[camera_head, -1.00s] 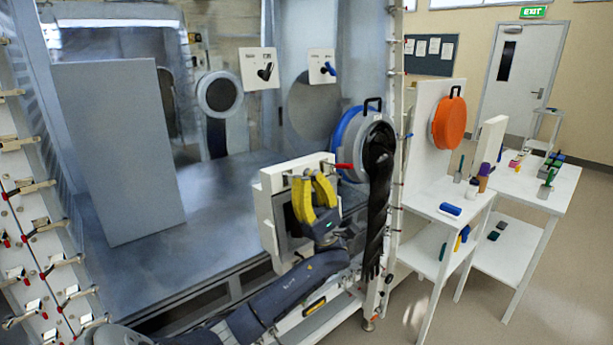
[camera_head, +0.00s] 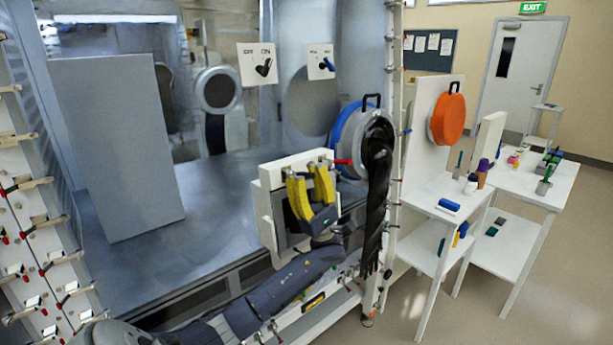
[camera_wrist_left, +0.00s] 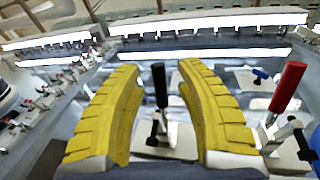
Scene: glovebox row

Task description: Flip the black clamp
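The black clamp (camera_wrist_left: 161,92) shows in the left wrist view as an upright black handle on a metal base. My left gripper (camera_wrist_left: 156,72) has its two yellow fingers apart, one on each side of the handle, with gaps visible. In the head view my left gripper (camera_head: 308,172) is in front of a white box-like frame (camera_head: 268,182), and the black clamp cannot be made out there. A red-handled clamp (camera_wrist_left: 287,87) stands to the right in the wrist view; its red handle (camera_head: 343,162) also shows in the head view. My right gripper is not in view.
A blue round port (camera_head: 347,130) with a hanging black glove (camera_head: 377,200) is right of the frame. Clamp-lined panels (camera_head: 30,215) stand at left. White tables (camera_head: 445,205) with small items are at right.

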